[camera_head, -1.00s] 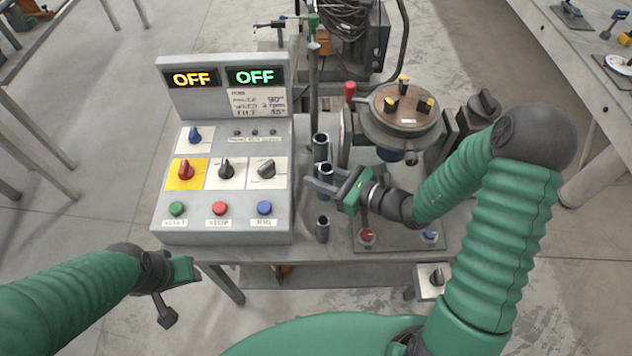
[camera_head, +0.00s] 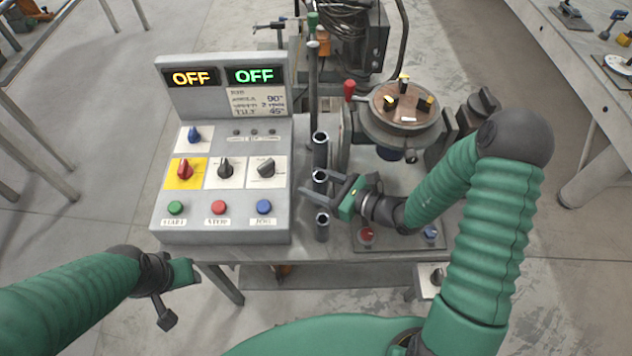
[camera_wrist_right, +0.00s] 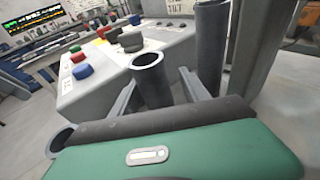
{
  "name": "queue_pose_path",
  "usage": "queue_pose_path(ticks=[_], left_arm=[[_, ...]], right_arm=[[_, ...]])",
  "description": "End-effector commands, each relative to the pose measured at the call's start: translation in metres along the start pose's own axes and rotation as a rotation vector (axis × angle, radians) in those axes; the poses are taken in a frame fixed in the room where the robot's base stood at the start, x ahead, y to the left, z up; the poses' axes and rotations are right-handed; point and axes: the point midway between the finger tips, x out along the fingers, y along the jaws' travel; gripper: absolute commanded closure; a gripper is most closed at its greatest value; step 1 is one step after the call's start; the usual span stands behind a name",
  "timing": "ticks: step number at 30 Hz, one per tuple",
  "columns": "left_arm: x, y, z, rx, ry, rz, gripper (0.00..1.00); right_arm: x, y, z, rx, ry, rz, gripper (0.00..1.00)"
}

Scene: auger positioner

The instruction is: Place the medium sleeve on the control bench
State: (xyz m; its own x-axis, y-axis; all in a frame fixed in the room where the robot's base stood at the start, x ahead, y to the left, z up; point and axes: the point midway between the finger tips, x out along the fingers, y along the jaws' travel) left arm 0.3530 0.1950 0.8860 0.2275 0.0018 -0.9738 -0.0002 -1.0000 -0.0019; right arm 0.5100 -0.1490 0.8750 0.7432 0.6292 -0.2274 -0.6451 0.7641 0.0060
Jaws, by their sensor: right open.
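Three dark open-topped sleeves stand upright in a row on the control bench, right of the control box. The far sleeve (camera_head: 320,152) looks tallest, the near sleeve (camera_head: 322,228) stands closest to me, and the middle sleeve (camera_head: 320,182) is between them. I cannot tell for certain which is the medium one. My right gripper (camera_head: 334,189) is open just right of the middle sleeve. In the right wrist view the middle sleeve (camera_wrist_right: 152,82) shows between the spread fingers, apparently ungripped. My left gripper (camera_head: 172,296) hangs at lower left, away from the bench; its jaw state is unclear.
The control box (camera_head: 222,235) with two OFF displays fills the bench's left side. A positioner with a round table (camera_head: 402,112) stands behind my right arm. A thin post (camera_head: 313,90) rises behind the sleeves. Red and blue knobs (camera_head: 366,234) lie near the front right.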

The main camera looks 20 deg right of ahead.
Motion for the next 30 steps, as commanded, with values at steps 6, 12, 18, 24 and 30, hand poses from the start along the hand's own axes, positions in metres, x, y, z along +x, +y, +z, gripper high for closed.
queue_pose_path(ticks=[6,12,18,24,30], left_arm=[[-0.003,0.0,-0.001,0.0,0.0,0.0,0.55],[-0.005,0.0,-0.001,0.0,0.0,0.0,0.55],[-0.007,0.0,-0.002,0.0,0.0,0.0,0.55],[-0.007,0.0,-0.002,0.0,0.0,0.0,0.55],[-0.007,0.0,-0.002,0.0,0.0,0.0,0.55]], right_arm=[[-0.016,-0.001,0.003,0.001,0.002,-0.003,0.46],[-0.068,-0.002,0.004,-0.001,0.001,-0.007,0.46],[-0.109,-0.001,0.003,0.0,0.001,-0.004,0.46],[-0.121,0.0,0.003,0.0,0.0,0.001,0.46],[-0.121,0.0,0.003,0.0,0.0,0.001,0.46]])
